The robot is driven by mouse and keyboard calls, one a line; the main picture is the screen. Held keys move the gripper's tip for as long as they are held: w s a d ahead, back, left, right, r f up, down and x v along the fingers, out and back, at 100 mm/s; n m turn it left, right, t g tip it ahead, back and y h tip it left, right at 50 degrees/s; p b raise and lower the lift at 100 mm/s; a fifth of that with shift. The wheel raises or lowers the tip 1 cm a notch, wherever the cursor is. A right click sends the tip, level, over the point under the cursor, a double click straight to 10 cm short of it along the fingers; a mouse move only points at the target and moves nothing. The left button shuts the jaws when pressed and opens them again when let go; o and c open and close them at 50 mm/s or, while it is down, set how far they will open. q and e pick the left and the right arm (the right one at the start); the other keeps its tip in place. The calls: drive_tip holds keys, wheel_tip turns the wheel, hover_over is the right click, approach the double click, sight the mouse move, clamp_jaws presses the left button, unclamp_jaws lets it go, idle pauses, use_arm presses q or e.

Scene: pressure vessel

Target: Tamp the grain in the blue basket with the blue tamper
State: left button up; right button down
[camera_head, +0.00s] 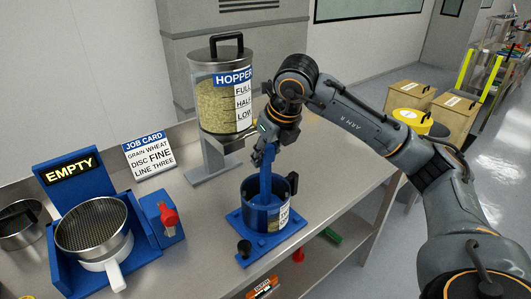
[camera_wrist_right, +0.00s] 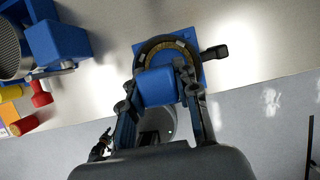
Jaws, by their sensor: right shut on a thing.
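The blue tamper (camera_head: 266,184) stands roughly upright, with its lower end inside the blue basket (camera_head: 257,222). My right gripper (camera_head: 265,153) is above the basket and shut on the top of the tamper. The right wrist view shows the tamper's blue block (camera_wrist_right: 158,88) between the two fingers, with the basket's round rim behind it. A narrow tan-brown band, seemingly grain (camera_wrist_right: 186,51), shows around the block; the rest of the inside is hidden. The basket has a black handle and a white label and sits on a blue base plate (camera_head: 244,253). My left gripper is not in view.
A hopper (camera_head: 220,105) of grain stands behind the basket. At left are a sieve pan (camera_head: 92,228) in a blue stand with an "EMPTY" sign (camera_head: 71,167), a red-knobbed blue box (camera_head: 160,219) and a job card (camera_head: 148,154). Bare steel bench lies right of the basket.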

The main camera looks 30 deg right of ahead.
drive_tip(key=shift+f+b, duration=1.25)
drive_tip(key=shift+f, duration=0.2)
drive_tip(key=shift+r, duration=0.2)
drive_tip(key=shift+r+p, duration=1.1)
drive_tip(key=shift+r, duration=0.25)
drive_tip(key=shift+f, duration=0.1)
drive_tip(key=shift+f+b, duration=1.25)
drive_tip(key=shift+f, duration=0.2)
drive_tip(key=shift+r, duration=0.2)
